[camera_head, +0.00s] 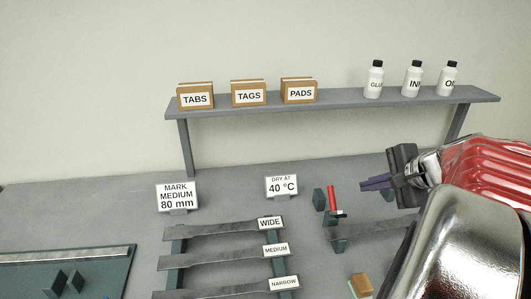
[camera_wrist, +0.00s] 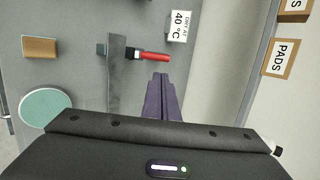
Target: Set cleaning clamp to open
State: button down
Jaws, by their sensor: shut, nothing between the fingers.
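The cleaning clamp has a red handle (camera_head: 332,198) that stands nearly upright in the head view, on a dark base behind a grey metal strip (camera_head: 365,229). In the wrist view the red handle (camera_wrist: 155,56) points right from a black and white pivot at the edge of the strip (camera_wrist: 117,75). My gripper (camera_head: 362,185) is to the right of the handle in the head view. Its purple fingers are together and empty. In the wrist view the fingertips (camera_wrist: 160,76) are just below the handle in the picture; I cannot tell whether they touch it.
A sign reading "DRY AT 40 °C" (camera_head: 281,186) stands behind the clamp. Strips on a rack labelled WIDE, MEDIUM and NARROW (camera_head: 283,284) lie to the left. A tan block (camera_wrist: 38,47) and a pale green disc (camera_wrist: 45,110) are nearby. A shelf (camera_head: 340,104) holds boxes and bottles.

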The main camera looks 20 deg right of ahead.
aim_at(333, 194)
jog(key=x, duration=1.4)
jog(key=shift+d, duration=0.1)
